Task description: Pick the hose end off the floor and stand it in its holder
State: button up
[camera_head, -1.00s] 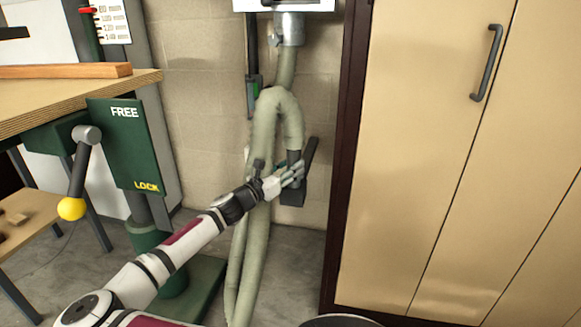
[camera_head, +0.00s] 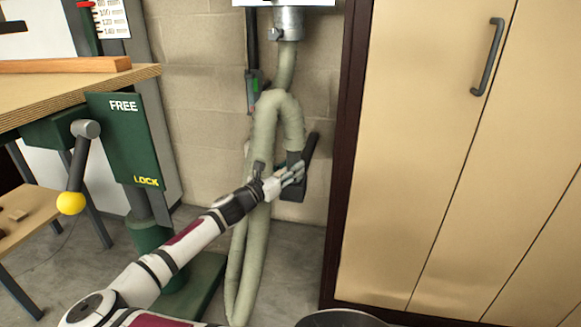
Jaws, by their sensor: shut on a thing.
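The pale green hose (camera_head: 263,130) comes from a metal collar high on the wall, loops over and hangs in long folds to the floor. Its dark end (camera_head: 294,159) points down beside a dark holder (camera_head: 309,165) on the wall. My gripper (camera_head: 294,174) is at the hose end, shut on it, with its fingers in front of the holder's lower part. My fingers and the hose hide part of the holder. I cannot tell whether the hose end is inside the holder or just in front of it.
A tall cream cabinet (camera_head: 415,170) with a dark frame stands close on the right. On the left are a wooden-topped bench (camera_head: 80,90) and a green FREE/LOCK panel (camera_head: 125,140) with a yellow-knobbed lever (camera_head: 71,203). Bare floor shows around the hanging hose.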

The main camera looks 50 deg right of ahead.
jog(key=shift+f, duration=0.75)
jog(key=o, duration=1.1)
jog(key=a, duration=0.4)
jog(key=w+a, duration=0.1)
jog(key=a, duration=0.3)
jog(key=a+f, duration=0.1)
jog(key=a, duration=0.3)
jog(key=shift+w+f, duration=0.1)
jog(key=shift+w, duration=0.1)
jog(key=shift+s, duration=0.1)
